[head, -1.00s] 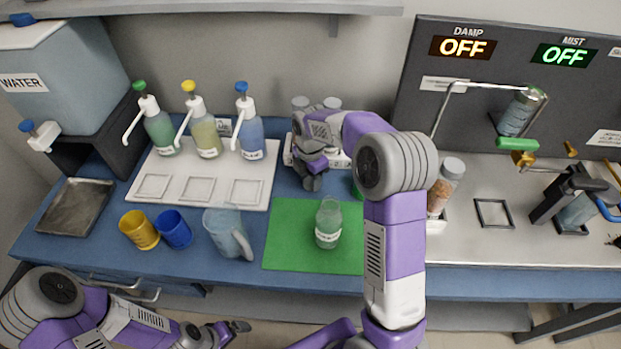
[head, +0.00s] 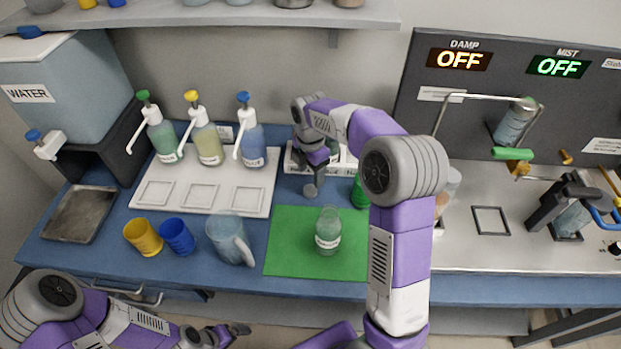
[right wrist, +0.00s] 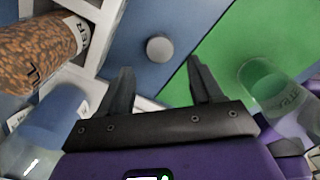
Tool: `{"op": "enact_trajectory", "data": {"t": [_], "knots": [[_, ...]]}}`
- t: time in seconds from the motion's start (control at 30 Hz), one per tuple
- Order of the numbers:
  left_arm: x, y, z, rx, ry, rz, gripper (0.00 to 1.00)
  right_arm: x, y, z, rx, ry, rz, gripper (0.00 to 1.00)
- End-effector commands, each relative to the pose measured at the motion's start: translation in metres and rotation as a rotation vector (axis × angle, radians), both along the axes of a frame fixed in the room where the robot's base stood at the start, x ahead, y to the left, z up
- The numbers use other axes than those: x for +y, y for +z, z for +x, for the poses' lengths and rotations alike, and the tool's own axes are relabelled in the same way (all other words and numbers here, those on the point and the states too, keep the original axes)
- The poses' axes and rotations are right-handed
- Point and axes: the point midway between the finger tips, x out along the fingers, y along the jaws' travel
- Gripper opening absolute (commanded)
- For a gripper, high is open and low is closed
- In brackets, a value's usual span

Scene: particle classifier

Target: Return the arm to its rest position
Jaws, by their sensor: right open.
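My right arm reaches up from the bottom of the head view and bends over the back of the bench. Its gripper (head: 318,160) is at the white rack, above the blue surface behind the green mat. In the right wrist view its two fingers (right wrist: 160,75) stand apart with nothing between them. A small round grey lid-like piece (right wrist: 158,49) lies on the blue surface beyond the fingertips; it also shows in the head view (head: 312,188). My left gripper (head: 228,334) is low at the bottom left, in front of the bench, and its jaw opening is unclear.
A labelled bottle (head: 328,232) stands on the green mat (head: 290,255). A mug (head: 228,240), blue cup (head: 177,236) and yellow cup (head: 143,238) stand to its left. Behind them are pump bottles (head: 207,145) on a white tray (head: 160,212). A jar of brown granules (right wrist: 40,50) is beside the gripper.

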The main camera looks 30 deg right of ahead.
Motion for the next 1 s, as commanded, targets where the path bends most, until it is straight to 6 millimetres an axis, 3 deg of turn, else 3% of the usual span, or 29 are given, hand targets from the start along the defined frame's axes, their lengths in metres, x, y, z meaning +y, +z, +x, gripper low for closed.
{"op": "enact_trajectory", "data": {"t": [0.03,0.23,0.63,1.0], "knots": [[0.0,0.007,0.0,0.0,0.0,0.0,0.98,0.0,0.015,0.001,-0.004,0.0,0.0,0.65],[0.0,0.017,0.0,0.0,0.0,0.0,0.98,0.0,0.045,0.0,-0.001,0.0,0.0,0.65],[0.0,0.024,0.0,0.0,0.0,0.0,0.98,0.0,0.061,0.0,0.0,0.0,0.0,0.65],[0.0,0.087,0.0,0.0,0.0,0.0,0.98,0.0,0.123,0.0,0.0,0.0,0.0,0.65]]}}
